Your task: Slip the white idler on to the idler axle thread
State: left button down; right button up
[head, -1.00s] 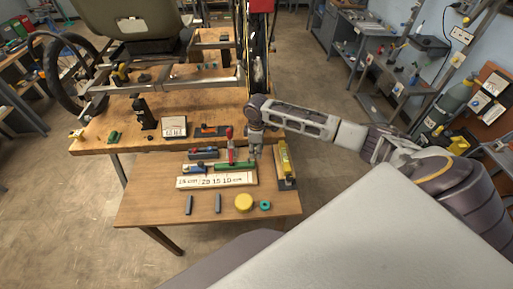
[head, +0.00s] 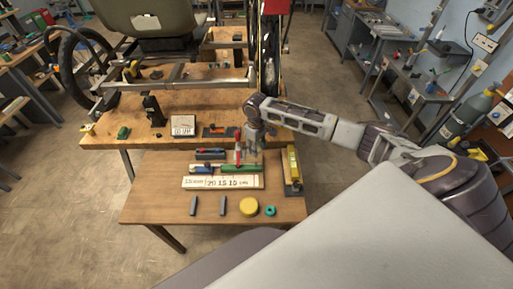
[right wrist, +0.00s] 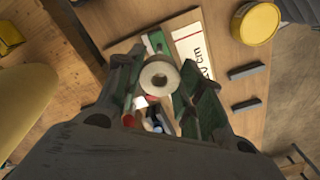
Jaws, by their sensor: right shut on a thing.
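In the head view my right gripper (head: 256,143) hangs above the back right of the low front table, and the idler cannot be made out there. The trike frame (head: 178,84) stands on the wooden bench behind. I cannot pick out the idler axle thread in either view. My left gripper is not in view.
The front table (head: 150,200) holds a white ruled strip (head: 222,182), a yellow round tin (head: 249,207), a teal ring (head: 270,211), two grey bars and a yellow-topped block (head: 293,165). A red-handled tool (head: 238,148) stands close to my right gripper.

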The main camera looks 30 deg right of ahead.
dwell(0.7)
jog(key=shift+f+b, duration=0.85)
jog(key=shift+f, duration=2.1)
jog(key=shift+p, duration=0.85)
jog(key=shift+f+b, duration=0.9)
jog(key=shift+f, duration=1.25)
dwell(1.3)
